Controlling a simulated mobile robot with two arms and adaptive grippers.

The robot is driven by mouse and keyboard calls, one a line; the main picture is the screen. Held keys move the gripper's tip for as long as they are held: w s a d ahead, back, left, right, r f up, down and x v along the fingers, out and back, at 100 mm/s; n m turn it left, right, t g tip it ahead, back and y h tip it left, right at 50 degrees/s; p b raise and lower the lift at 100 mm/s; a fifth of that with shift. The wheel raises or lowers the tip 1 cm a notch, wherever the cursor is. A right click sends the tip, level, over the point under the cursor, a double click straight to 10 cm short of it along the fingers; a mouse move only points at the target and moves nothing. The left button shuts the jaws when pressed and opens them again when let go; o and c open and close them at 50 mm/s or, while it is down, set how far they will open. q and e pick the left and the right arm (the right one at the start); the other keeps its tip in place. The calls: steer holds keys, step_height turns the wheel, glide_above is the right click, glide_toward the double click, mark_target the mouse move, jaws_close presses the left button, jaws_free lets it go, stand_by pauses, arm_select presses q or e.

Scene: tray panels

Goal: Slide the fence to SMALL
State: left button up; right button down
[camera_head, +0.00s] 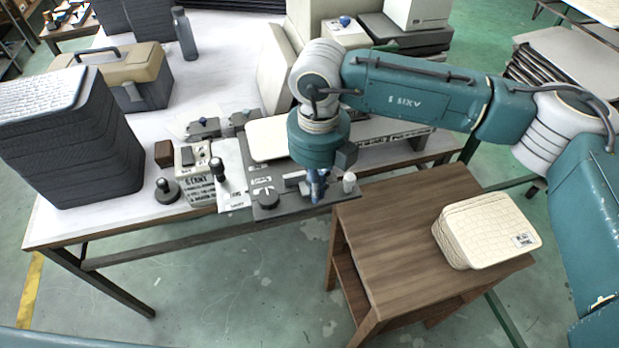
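My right gripper (316,190) points down at the front edge of a dark grey panel (252,207) on the white table. Its fingers are small and partly hidden by the wrist, so I cannot tell if they are open or shut, or touching anything. A pale metal bar (294,176), possibly the fence, lies just left of the fingers. A white knob (349,182) stands just right of them. A dark strip with markings (400,136) runs to the right behind the arm. No SMALL label is readable. My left gripper is out of view.
A round black knob (267,198) and a cream-topped plate (268,138) are on the panel. A labelled box (196,180) and a black-handled post (218,170) stand left of it. A wooden stand (385,240) with a cream block (485,232) is at front right.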

stand_by(0.6)
steer(key=shift+w+a+b, duration=0.2)
steer(key=shift+w+b, duration=0.1)
steer(key=shift+w, duration=0.3)
steer(key=shift+w+a+b, duration=0.2)
steer(key=shift+w+b, duration=0.1)
steer(key=shift+w, duration=0.3)
steer(key=shift+w+a+b, duration=0.2)
steer(key=shift+w+a, duration=0.05)
steer(key=shift+w, duration=0.45)
steer(key=shift+w+a+b, duration=0.2)
steer(key=shift+w+b, duration=0.05)
steer(key=shift+w, duration=0.5)
steer(key=shift+w+a+b, duration=0.2)
steer(key=shift+w+a, duration=0.05)
steer(key=shift+w, duration=0.45)
steer(key=shift+s, duration=0.1)
steer(key=shift+s+d+b, duration=0.2)
steer(key=shift+s+b, duration=0.1)
steer(key=shift+s, duration=0.15)
steer(key=shift+r+p, duration=1.55)
steer(key=shift+r, duration=2)
